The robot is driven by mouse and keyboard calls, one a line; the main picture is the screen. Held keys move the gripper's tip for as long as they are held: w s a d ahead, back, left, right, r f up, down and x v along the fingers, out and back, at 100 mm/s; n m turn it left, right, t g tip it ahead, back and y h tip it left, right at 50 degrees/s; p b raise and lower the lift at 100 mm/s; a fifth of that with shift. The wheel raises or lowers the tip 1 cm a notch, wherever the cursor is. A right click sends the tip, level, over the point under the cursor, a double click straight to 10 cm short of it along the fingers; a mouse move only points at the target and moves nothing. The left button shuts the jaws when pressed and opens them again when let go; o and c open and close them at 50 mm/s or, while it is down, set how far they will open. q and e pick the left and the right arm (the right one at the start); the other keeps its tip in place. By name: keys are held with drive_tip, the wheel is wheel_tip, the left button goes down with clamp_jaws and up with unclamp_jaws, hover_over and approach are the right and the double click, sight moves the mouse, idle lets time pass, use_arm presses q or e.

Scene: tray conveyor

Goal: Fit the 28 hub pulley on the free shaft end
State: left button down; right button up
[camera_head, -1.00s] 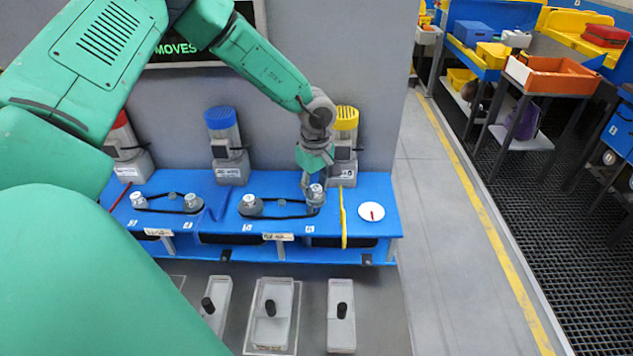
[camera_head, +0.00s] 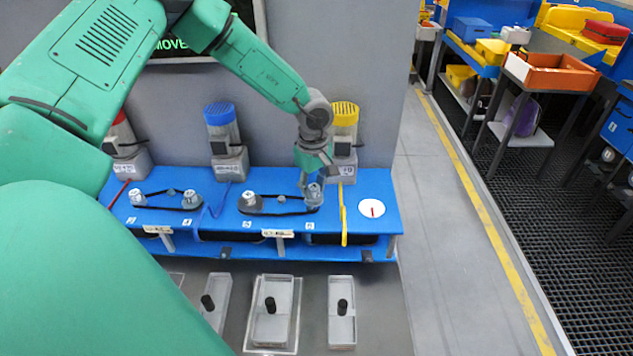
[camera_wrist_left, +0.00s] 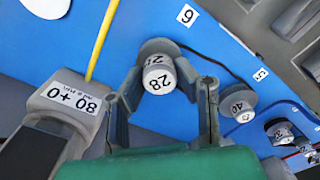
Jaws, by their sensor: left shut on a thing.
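The silver 28 hub pulley (camera_wrist_left: 158,78) shows its number between the two fingers of my left gripper in the left wrist view. My left gripper (camera_head: 308,182) is shut on it, pointing down at the right end of a black belt on the blue bench (camera_wrist_left: 140,25). The pulley also shows in the head view (camera_head: 313,193). A wider grey piece lies behind the pulley at the label 6. The shaft itself is hidden, so I cannot tell how far the pulley sits on it. A pulley marked 40 (camera_wrist_left: 238,102) stands at label 5. My right gripper is out of view.
A yellow bar (camera_head: 343,222) and a white disc with a red mark (camera_head: 372,208) are right of the gripper. A yellow-topped motor (camera_head: 344,130) stands close behind it. Clear trays with black handles (camera_head: 342,325) lie in front. The aisle at right is free.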

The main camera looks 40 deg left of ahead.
use_arm(q)
drive_tip(key=shift+a+f, duration=0.45)
drive_tip(key=shift+a, duration=0.15)
drive_tip(key=shift+a+f, duration=0.4)
drive_tip(key=shift+a, duration=0.2)
drive_tip(key=shift+d+f+b, duration=0.2)
drive_tip(key=shift+d+b, duration=0.2)
drive_tip(key=shift+d, duration=0.4)
drive_tip(key=shift+a+f+b, duration=0.3)
drive_tip(key=shift+a+f, duration=0.15)
drive_tip(key=shift+f, duration=0.25)
drive_tip(key=shift+d, duration=0.1)
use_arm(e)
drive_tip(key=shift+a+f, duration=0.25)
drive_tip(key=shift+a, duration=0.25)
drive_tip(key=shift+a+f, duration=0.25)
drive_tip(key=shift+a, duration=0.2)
use_arm(q)
drive_tip(key=shift+d+r, duration=0.15)
drive_tip(key=shift+d, duration=0.1)
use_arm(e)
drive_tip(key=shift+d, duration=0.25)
use_arm(q)
drive_tip(key=shift+r, duration=0.1)
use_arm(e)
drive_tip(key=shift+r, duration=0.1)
